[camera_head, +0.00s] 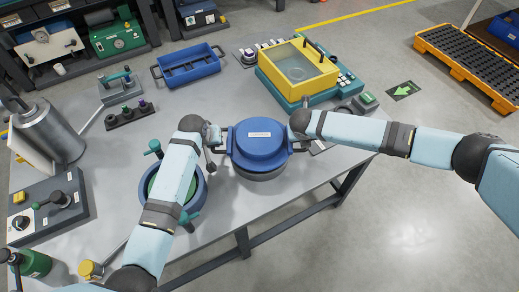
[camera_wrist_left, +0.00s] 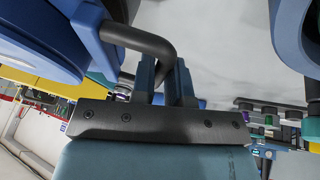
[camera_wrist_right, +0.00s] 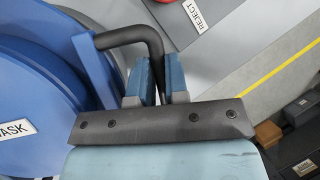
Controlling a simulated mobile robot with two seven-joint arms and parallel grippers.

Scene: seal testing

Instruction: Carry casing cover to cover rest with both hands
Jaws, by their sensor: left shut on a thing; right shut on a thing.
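The blue round casing cover (camera_head: 258,136) is level at the middle of the table, with a label on its top. My left gripper (camera_head: 215,138) is shut on its left handle, a dark bar (camera_wrist_left: 145,40) in the left wrist view. My right gripper (camera_head: 299,136) is shut on its right handle, a dark bar (camera_wrist_right: 130,36) in the right wrist view. A grey round body (camera_head: 262,175) shows directly below the cover's near edge; I cannot tell whether they touch or whether it is the cover rest.
A blue ring-shaped vessel (camera_head: 201,190) with teal handles stands left of the cover, partly behind my left arm. A yellow-topped box (camera_head: 298,67) stands behind it to the right. A blue tray (camera_head: 190,66) is at the back. The table's front edge is close to the cover.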

